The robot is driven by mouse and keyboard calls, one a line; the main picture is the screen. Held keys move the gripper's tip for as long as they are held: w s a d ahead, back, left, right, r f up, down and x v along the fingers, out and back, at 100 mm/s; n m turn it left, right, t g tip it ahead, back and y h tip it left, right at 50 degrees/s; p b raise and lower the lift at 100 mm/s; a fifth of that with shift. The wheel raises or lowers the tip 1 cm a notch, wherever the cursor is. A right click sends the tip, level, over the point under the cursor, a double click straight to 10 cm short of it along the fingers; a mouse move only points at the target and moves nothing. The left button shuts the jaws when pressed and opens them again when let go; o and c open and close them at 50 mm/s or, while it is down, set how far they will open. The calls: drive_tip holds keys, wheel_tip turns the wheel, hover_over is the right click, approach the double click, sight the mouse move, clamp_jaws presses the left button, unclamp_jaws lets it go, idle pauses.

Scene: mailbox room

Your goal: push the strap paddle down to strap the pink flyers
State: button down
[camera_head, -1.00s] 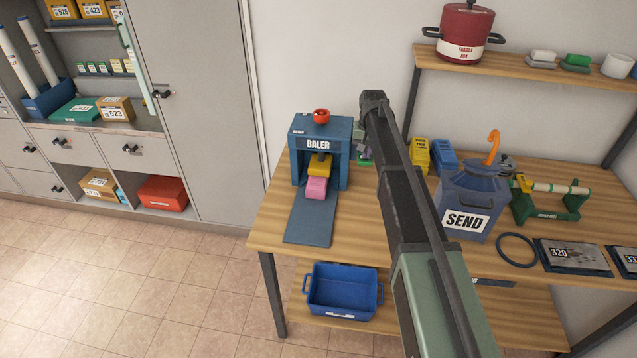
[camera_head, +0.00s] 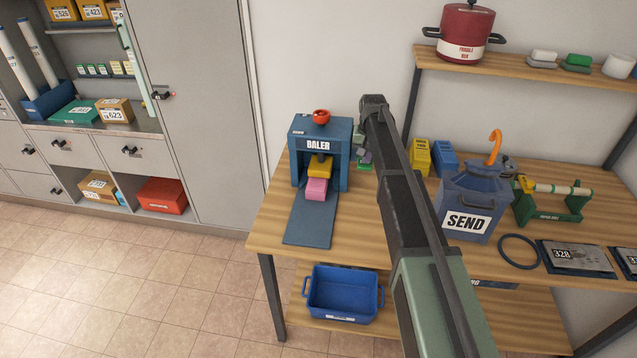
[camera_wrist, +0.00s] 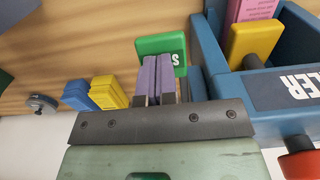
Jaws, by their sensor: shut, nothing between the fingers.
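The blue baler (camera_head: 333,124) stands on the wooden table. Under its top, a yellow block on a dark stem, apparently the strap paddle (camera_head: 319,167), is just above or on the pink flyers (camera_head: 316,189); I cannot tell if they touch. The paddle (camera_wrist: 256,40) and the pink flyers (camera_wrist: 255,8) also show in the wrist view, at upper right. My gripper (camera_wrist: 157,62) is shut and empty, to the right of the baler in the head view and mostly hidden by my arm. In the wrist view its fingers are left of the baler and apart from the paddle.
A red knob (camera_head: 321,116) tops the baler. A green block (camera_wrist: 162,46) is close by my fingertips. Yellow (camera_head: 417,157) and blue blocks (camera_head: 443,157) stand to the right, then a SEND bin (camera_head: 466,190). A blue tub (camera_head: 343,294) sits on the shelf below.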

drive_tip(key=shift+w+f+b, duration=0.1)
drive_tip(key=shift+f+b, duration=0.45)
drive_tip(key=shift+f, duration=0.15)
drive_tip(key=shift+f+b, duration=0.25)
drive_tip(key=shift+b, duration=0.1)
drive_tip(key=shift+r, duration=0.1)
wheel_tip(320, 180, up, 11)
drive_tip(key=p, duration=1.1)
